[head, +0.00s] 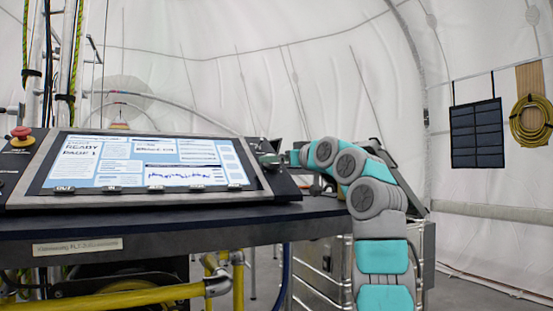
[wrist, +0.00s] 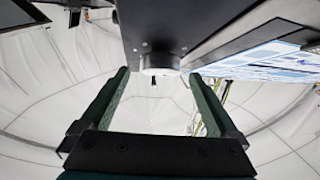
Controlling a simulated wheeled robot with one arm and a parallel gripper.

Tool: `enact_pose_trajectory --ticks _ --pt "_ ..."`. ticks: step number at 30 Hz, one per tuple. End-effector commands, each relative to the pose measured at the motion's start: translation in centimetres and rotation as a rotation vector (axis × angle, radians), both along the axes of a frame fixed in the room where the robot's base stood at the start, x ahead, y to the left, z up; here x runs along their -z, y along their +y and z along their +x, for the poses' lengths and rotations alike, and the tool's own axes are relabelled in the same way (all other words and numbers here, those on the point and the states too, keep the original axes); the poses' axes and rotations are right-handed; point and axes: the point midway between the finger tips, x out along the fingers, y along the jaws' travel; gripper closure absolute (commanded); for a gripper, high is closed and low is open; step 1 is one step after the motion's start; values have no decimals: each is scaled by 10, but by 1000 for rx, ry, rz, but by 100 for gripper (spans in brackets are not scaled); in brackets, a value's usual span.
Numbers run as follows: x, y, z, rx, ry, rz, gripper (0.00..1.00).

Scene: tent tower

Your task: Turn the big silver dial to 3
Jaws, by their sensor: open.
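The silver dial (wrist: 160,62) shows in the wrist view as a pale round knob on the dark face of the console. My gripper (wrist: 158,74) is open, with one green finger on each side of the picture and the dial between the fingertips in line of sight. I see no finger touching the dial, and I cannot tell how deep it lies between them. In the head view my gripper (head: 271,160) is at the right end of the console (head: 283,184). It hides the dial there. The dial's numbers and pointer are not readable.
A lit screen (head: 150,162) fills most of the console, with several small dark controls along its lower edge. A red button (head: 21,133) is at the far left. The desk edge (head: 200,231) runs below. A solar panel (head: 477,134) and a yellow cable coil (head: 531,121) hang at right.

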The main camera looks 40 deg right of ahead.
Motion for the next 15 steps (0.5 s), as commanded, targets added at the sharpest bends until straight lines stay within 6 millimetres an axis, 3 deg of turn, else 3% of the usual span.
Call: enact_pose_trajectory --ticks 6,15 --pt "0 -1 13 1 2 -1 4" --pt "1 -2 15 1 1 0 4"
